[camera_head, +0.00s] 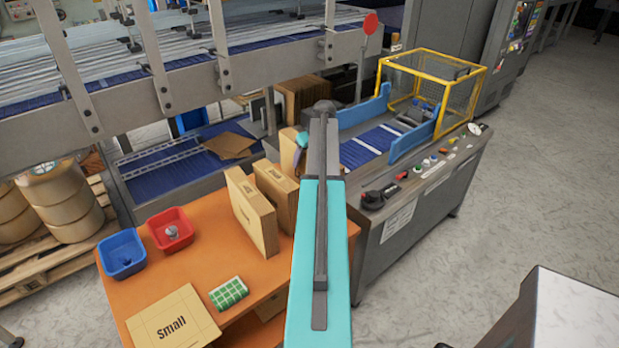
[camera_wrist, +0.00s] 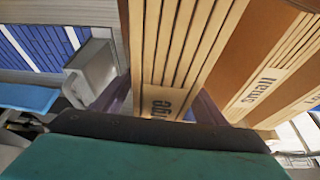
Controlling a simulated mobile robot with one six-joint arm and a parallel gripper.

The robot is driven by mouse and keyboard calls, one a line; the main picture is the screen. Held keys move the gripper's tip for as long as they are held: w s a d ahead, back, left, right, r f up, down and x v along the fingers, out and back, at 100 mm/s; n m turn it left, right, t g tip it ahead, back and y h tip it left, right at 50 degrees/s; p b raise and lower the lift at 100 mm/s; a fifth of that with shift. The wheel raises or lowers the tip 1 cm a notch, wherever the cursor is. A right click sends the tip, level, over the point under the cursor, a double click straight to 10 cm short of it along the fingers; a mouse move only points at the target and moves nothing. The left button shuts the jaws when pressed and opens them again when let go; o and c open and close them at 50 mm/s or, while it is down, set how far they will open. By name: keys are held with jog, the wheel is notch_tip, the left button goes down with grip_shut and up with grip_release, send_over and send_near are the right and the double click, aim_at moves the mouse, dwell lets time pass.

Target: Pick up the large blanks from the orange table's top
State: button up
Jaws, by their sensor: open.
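The large blanks (camera_wrist: 180,45) are a stack of brown cardboard sheets standing on edge, with "rge" readable on the label in the wrist view. In the head view a brown stack (camera_head: 287,152) that seems to be them is mostly behind my arm on the orange table (camera_head: 205,235). My gripper (camera_wrist: 163,103) is open, with a dark finger on each side of the large stack. Its fingertips are partly hidden, and I cannot tell whether they touch the cardboard. In the head view my arm hides the gripper.
Standing small blanks (camera_head: 252,212) are close beside the large stack, and also show in the wrist view (camera_wrist: 262,85). A flat sheet marked Small (camera_head: 172,318), green-white packet (camera_head: 228,293), blue bin (camera_head: 122,254) and red bin (camera_head: 170,230) occupy the table. A grey machine (camera_head: 420,195) adjoins at right.

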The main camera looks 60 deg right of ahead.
grip_shut()
jog(key=shift+d+r, duration=0.1)
jog(key=shift+r, duration=0.15)
dwell(0.4)
jog(key=s+r+b, duration=0.2)
jog(key=s+b, duration=0.1)
jog(key=s, duration=0.5)
jog(key=s+r+b, duration=0.2)
jog(key=s+b, duration=0.1)
jog(key=s, duration=0.5)
jog(key=shift+a+r+b, duration=0.3)
jog(key=shift+a+b, duration=0.05)
jog(key=shift+a, duration=0.1)
dwell(0.4)
